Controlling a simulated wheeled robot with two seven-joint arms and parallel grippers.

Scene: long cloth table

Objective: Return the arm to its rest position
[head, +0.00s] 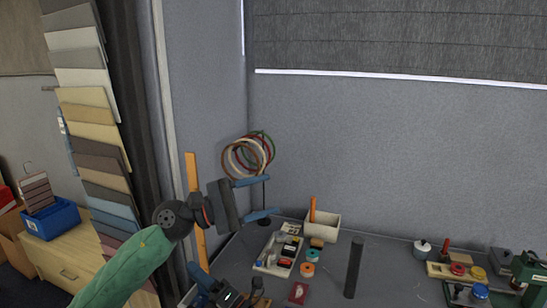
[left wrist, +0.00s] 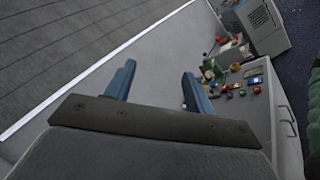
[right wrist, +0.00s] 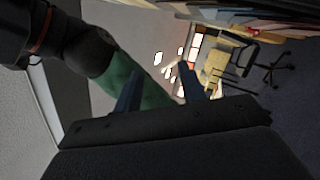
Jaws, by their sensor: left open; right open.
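My left gripper (head: 274,194) is raised in the middle of the head view, its green-sleeved arm coming in from the lower left. Its two blue fingers are spread, with nothing held. They point right, in front of a stand of coloured hoops. In the left wrist view the left fingers (left wrist: 159,70) are apart and empty before the grey wall. My right gripper (head: 194,284) shows in part at the bottom of the head view, left of the table items. In the right wrist view its fingers (right wrist: 161,68) are apart and empty, with my green left sleeve behind them.
Hanging sample boards (head: 90,105) and an orange upright (head: 192,172) stand left. Air above the table's right is free.

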